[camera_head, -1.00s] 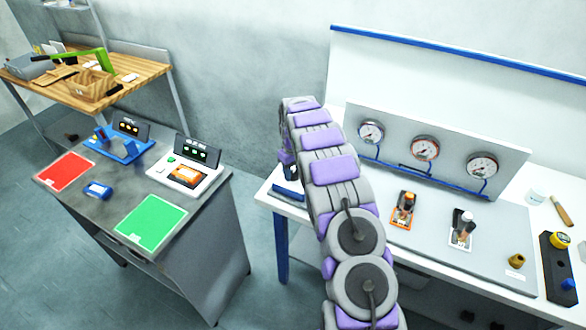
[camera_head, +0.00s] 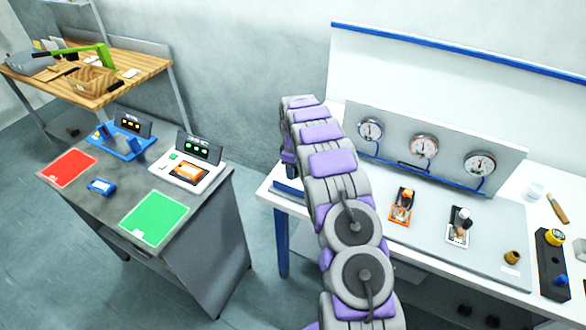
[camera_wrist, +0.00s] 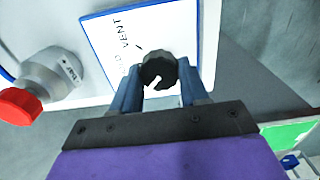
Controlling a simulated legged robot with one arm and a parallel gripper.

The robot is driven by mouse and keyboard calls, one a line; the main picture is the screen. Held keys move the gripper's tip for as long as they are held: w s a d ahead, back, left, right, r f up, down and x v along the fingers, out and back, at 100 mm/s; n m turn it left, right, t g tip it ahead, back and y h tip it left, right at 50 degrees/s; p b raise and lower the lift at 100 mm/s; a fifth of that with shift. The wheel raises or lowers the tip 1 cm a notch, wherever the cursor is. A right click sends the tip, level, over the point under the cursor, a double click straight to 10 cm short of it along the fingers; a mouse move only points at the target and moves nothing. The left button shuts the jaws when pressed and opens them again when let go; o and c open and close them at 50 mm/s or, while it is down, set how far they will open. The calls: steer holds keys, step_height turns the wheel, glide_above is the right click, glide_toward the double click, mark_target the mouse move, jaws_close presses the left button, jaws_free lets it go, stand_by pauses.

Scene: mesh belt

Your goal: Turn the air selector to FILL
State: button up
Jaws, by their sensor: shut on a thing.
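The air selector is a black round knob (camera_wrist: 158,71) with a white pointer mark, on a white blue-edged plate (camera_wrist: 110,50) in the wrist view. The pointer slants toward the lower left of that picture. The plate reads VENT, with another word beside it that I cannot read fully; no FILL label is readable. My gripper (camera_wrist: 160,86) has its two blue fingers on either side of the knob and is shut on it. In the head view my arm hides the gripper and the selector.
A grey fitting (camera_wrist: 55,72) with a red cap (camera_wrist: 20,106) stands left of the plate. In the head view, a gauge panel (camera_head: 400,118) rises behind the white bench. Orange (camera_head: 401,207) and white (camera_head: 459,228) valves stand right of my arm. A grey cart (camera_head: 120,185) is at left.

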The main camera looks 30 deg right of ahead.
steer(key=shift+d, duration=0.1)
steer(key=o, duration=1.1)
steer(key=shift+c, duration=0.2)
step_height(320, 180, up, 17)
steer(key=shift+r+p, duration=0.15)
steer(key=shift+p, duration=0.15)
steer(key=shift+w+d, duration=0.1)
